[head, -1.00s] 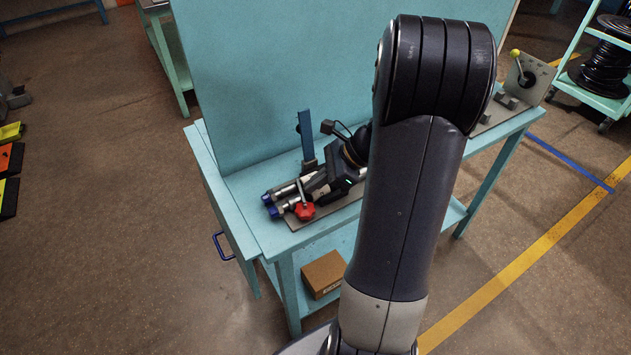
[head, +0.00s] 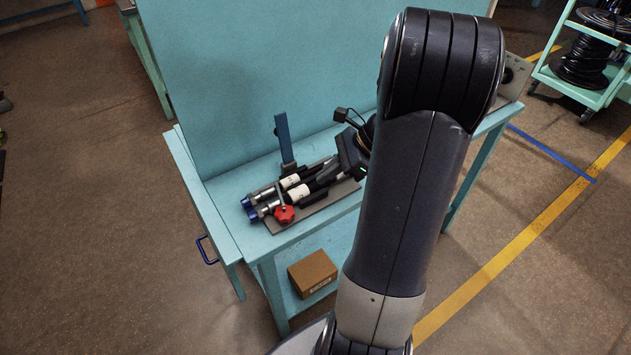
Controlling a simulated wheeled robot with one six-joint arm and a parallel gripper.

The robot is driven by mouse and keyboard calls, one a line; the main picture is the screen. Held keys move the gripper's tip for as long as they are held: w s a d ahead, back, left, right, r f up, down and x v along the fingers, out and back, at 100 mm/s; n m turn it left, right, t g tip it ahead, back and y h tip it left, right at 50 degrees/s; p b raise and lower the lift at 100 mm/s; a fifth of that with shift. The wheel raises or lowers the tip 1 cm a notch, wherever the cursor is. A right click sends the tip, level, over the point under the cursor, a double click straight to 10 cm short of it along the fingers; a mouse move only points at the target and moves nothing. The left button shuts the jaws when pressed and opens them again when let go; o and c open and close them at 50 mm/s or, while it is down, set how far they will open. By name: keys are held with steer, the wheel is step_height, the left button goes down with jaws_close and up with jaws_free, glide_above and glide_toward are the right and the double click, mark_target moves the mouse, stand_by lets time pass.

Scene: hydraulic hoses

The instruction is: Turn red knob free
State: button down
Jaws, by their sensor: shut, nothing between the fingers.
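The red knob (head: 284,214) is a lobed handle at the front of a grey plate (head: 335,196) on the turquoise workbench. It sits beside two hose ends with blue caps (head: 254,214), and a metal bar runs behind it. Two white-banded black hose fittings (head: 298,192) lie side by side on the plate. My gripper (head: 331,176) is above the right part of the plate, to the right of the knob and apart from it. It is shut and empty. My arm hides part of it and the bench behind.
A blue upright post (head: 285,140) stands behind the fittings, close to my gripper. A tall turquoise panel (head: 260,70) rises behind the bench. A cardboard box (head: 313,272) is on the lower shelf. The bench top left of the plate is clear.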

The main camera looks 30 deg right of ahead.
steer(key=d+r, duration=0.4)
steer(key=n+g+h+p, duration=0.2)
steer(key=n, duration=1.6)
glide_toward(282, 204)
steer(key=w+d+r, duration=0.1)
steer(key=w+d, duration=0.2)
steer(key=w+a+r+n+h+p, duration=0.2)
steer(key=a+n, duration=0.7)
steer(key=n, duration=1.1)
steer(key=shift+g, duration=0.4)
steer(key=x, duration=0.4)
steer(key=p+x, duration=0.1)
steer(key=x, duration=0.4)
steer(key=shift+w+d+f+p, duration=0.1)
steer(key=shift+w+f+p, duration=0.1)
steer(key=shift+w+p, duration=0.1)
steer(key=d, duration=0.1)
steer(key=d+p, duration=0.1)
steer(key=d, duration=0.1)
steer(key=shift+s, duration=0.4)
steer(key=shift+d+f, duration=0.2)
steer(key=shift+d, duration=0.25)
steer(key=shift+d+h, duration=0.1)
steer(key=shift+h, duration=0.2)
